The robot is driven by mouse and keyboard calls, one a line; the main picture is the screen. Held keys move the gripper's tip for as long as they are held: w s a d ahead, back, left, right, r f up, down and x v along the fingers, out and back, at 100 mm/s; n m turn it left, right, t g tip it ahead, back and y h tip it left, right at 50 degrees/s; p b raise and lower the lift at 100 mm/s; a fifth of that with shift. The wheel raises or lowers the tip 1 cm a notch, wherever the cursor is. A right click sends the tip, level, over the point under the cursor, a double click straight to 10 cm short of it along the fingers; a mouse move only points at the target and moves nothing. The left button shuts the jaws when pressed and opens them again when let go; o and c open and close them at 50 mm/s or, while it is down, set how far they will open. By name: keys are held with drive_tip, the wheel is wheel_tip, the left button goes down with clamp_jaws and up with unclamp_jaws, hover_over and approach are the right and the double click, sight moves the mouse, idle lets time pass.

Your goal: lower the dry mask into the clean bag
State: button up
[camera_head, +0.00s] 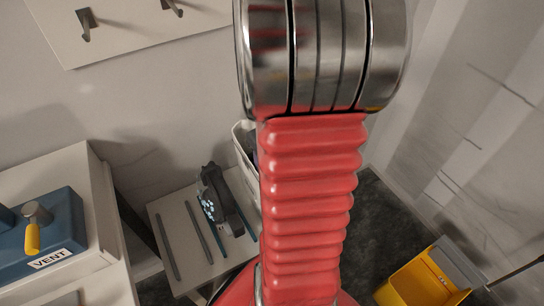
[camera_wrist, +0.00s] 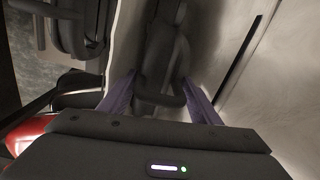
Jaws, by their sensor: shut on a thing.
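In the wrist view my gripper (camera_wrist: 158,82) has its two purple fingers on either side of a dark grey mask (camera_wrist: 162,55) and is shut on it. The mask's lower part is in deep shadow. Pale surfaces lie close on both sides of it; I cannot tell whether it is inside the bag or above it. In the head view a white bag (camera_head: 240,136) shows only a strip of its rim and side, mostly hidden behind my red arm. My gripper and the held mask are hidden there.
Another dark mask (camera_head: 218,200) with pale bluish spots lies on a pale rack (camera_head: 187,265) with dark bars, left of my arm. A blue vent box (camera_head: 50,240) stands at the left. A yellow bucket (camera_head: 415,283) is at lower right. Hooks (camera_head: 87,24) hang above.

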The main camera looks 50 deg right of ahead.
drive_tip(key=shift+f, duration=1.2)
drive_tip(key=o, duration=1.4)
drive_tip(key=shift+c, duration=0.2)
wheel_tip(320, 180, up, 14)
drive_tip(key=shift+a+f, duration=0.15)
